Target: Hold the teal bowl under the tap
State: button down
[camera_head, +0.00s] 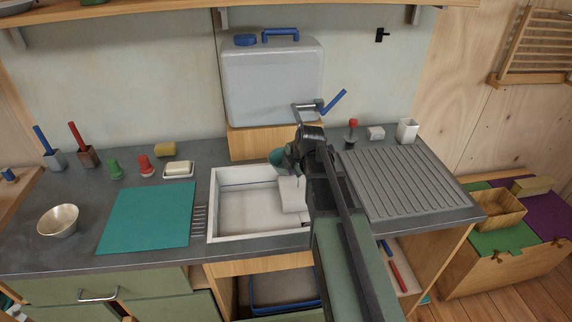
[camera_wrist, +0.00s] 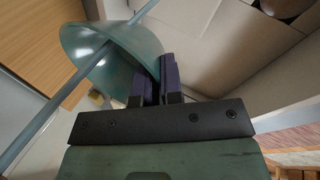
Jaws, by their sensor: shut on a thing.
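The teal bowl (camera_head: 277,157) shows in part over the back of the white sink, left of my wrist, which hides the rest of it. In the wrist view the bowl (camera_wrist: 112,55) is tilted across the picture. My gripper (camera_wrist: 159,78) is shut on its rim; the gripper (camera_head: 287,164) is also above the sink in the head view. The tap (camera_head: 307,106) with its blue lever (camera_head: 335,101) stands behind and above my wrist. A thin blue-grey line (camera_wrist: 52,106) crosses in front of the bowl in the wrist view; I cannot tell whether it is water or a rod.
A water canister (camera_head: 270,82) stands on a wooden block (camera_head: 256,142) behind the sink (camera_head: 213,205). A pale block (camera_head: 292,194) shows in the sink. A ribbed drainer (camera_head: 400,183) is right; a teal mat (camera_head: 148,216) and metal bowl (camera_head: 58,221) are left.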

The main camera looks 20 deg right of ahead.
jog(key=shift+s+d, duration=0.25)
jog(key=shift+d, duration=0.25)
jog(key=shift+a, duration=0.15)
jog(key=shift+w+a, duration=0.25)
jog(key=shift+a, duration=0.15)
jog(key=shift+d, duration=0.1)
jog(key=shift+s+d, duration=0.25)
jog(key=shift+d, duration=0.2)
jog(key=shift+w+a, duration=0.25)
jog(key=shift+a, duration=0.3)
jog(key=shift+d, duration=0.1)
